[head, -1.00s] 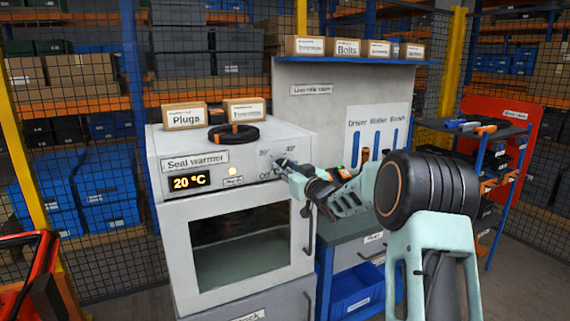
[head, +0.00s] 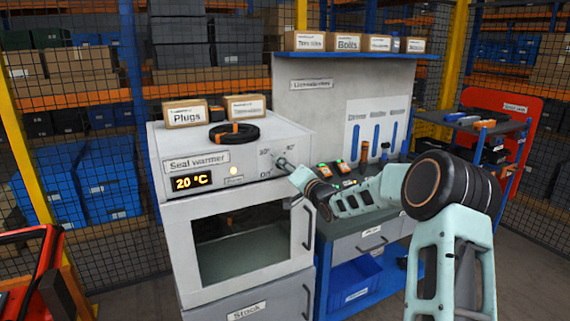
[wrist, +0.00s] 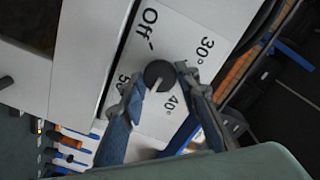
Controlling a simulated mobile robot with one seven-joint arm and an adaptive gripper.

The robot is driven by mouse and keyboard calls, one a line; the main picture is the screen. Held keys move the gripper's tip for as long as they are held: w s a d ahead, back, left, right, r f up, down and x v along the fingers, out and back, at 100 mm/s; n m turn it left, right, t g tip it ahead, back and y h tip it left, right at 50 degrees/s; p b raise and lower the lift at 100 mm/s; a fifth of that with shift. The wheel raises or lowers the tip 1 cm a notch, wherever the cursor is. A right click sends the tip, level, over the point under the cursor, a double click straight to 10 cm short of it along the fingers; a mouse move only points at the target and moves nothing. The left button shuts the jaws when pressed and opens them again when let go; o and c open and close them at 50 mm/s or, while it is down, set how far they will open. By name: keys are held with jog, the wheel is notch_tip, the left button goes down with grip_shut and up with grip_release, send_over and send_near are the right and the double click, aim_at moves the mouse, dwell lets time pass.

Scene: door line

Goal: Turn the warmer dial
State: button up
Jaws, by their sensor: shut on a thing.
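The seal warmer (head: 250,152) is a white cabinet with a windowed door and a display reading 20 °C. Its dial (wrist: 160,74) is a dark round knob with a light line across it, among marks for Off, 30°, 40° and a partly hidden one. Which mark the line points to I cannot tell. My gripper (wrist: 157,82) is shut on the dial, with one finger on each side. In the head view my gripper (head: 288,166) reaches the panel from the right and mostly hides the dial.
Boxes (head: 186,114) and a black ring (head: 234,134) lie on top of the warmer. A workbench (head: 350,238) with drivers and a blue bin (head: 357,283) stands to the right, under my arm. A red frame (head: 30,275) is at the left edge.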

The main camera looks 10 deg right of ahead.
jog(key=shift+m+p, duration=0.65)
jog(key=shift+m, duration=3.25)
jog(key=o, duration=1.2)
jog(key=shift+c, duration=0.2)
jog(key=v, duration=1.2)
